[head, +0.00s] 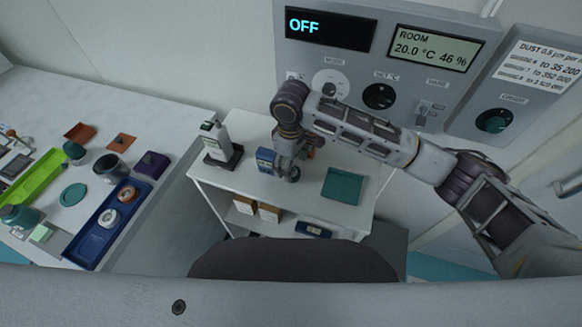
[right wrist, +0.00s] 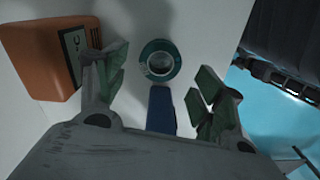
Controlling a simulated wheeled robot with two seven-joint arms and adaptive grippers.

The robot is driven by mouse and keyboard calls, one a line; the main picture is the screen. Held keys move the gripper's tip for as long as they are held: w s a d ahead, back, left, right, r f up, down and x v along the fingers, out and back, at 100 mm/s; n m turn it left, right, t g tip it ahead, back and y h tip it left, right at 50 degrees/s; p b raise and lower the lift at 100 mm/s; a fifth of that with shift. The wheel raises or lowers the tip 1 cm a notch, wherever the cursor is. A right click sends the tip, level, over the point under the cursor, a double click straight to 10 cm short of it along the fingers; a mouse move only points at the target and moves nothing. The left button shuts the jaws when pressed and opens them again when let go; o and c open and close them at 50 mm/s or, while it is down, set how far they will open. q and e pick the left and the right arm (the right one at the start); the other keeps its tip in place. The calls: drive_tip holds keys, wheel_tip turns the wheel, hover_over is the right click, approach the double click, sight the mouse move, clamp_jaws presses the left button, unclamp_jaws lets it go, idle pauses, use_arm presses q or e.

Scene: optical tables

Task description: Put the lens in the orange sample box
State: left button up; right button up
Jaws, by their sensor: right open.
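My right gripper (head: 288,170) reaches down over the small white table in the head view. Its two fingers are spread and empty in the right wrist view. A teal ring with a clear round centre, apparently the lens (right wrist: 160,62), shows between and just beyond the fingertips. A blue piece (right wrist: 161,110) lies directly below it in the picture; I cannot tell whether they are joined. The orange box (right wrist: 55,48), with a pale label, is left of the left finger. In the head view, only an orange bit (head: 311,152) shows beside the gripper. My left gripper is out of view.
A blue box (head: 267,160) is close to the gripper. A white bottle (head: 219,137) on a dark tray stands left, and a flat teal mat (head: 342,186) lies right. A control panel (head: 385,60) rises behind. Another bench (head: 120,95) at left holds trays and small parts.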

wheel_tip(320, 180, up, 9)
idle(0.5)
